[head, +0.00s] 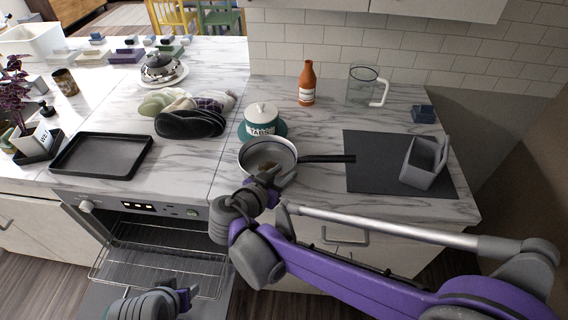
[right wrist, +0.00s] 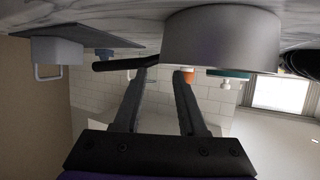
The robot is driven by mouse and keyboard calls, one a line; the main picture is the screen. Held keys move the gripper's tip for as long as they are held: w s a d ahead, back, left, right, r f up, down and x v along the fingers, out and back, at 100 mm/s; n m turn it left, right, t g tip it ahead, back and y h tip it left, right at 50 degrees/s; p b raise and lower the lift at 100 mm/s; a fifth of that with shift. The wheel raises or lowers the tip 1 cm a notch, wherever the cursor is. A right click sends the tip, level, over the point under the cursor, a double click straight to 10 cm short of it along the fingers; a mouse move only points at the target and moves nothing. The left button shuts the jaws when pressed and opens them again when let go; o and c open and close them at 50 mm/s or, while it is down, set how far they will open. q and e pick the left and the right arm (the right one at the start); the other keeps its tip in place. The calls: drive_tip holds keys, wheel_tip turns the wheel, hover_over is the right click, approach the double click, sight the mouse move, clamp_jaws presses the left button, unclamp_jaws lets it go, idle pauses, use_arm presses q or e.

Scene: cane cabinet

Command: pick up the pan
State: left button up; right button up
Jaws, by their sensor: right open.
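The pan (head: 254,155) sits on the marble counter near its front edge, with a pale rim and a black handle (head: 328,158) pointing right. The right wrist view, which is upside down, shows the pan's grey side (right wrist: 222,42) and its dark handle (right wrist: 118,63). My right gripper (head: 276,181) is at the front of the pan, near where the handle begins. Its fingers (right wrist: 167,72) are apart with nothing clearly held between them; contact with the pan cannot be told. My left gripper (head: 186,298) is low at the bottom left, away from the pan; its jaws are unclear.
A dark mat (head: 372,178) with a grey container (head: 420,168) lies right. A brown bottle (head: 307,84) and glass pitcher (head: 362,86) stand behind. The oven (head: 150,210) is open at lower left.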

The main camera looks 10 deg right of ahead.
sight(296, 161)
drive_tip(key=x, duration=0.6)
drive_tip(key=shift+w+a, duration=0.2)
drive_tip(key=shift+a, duration=0.1)
drive_tip(key=shift+s, duration=0.1)
clamp_jaws()
idle(1.0)
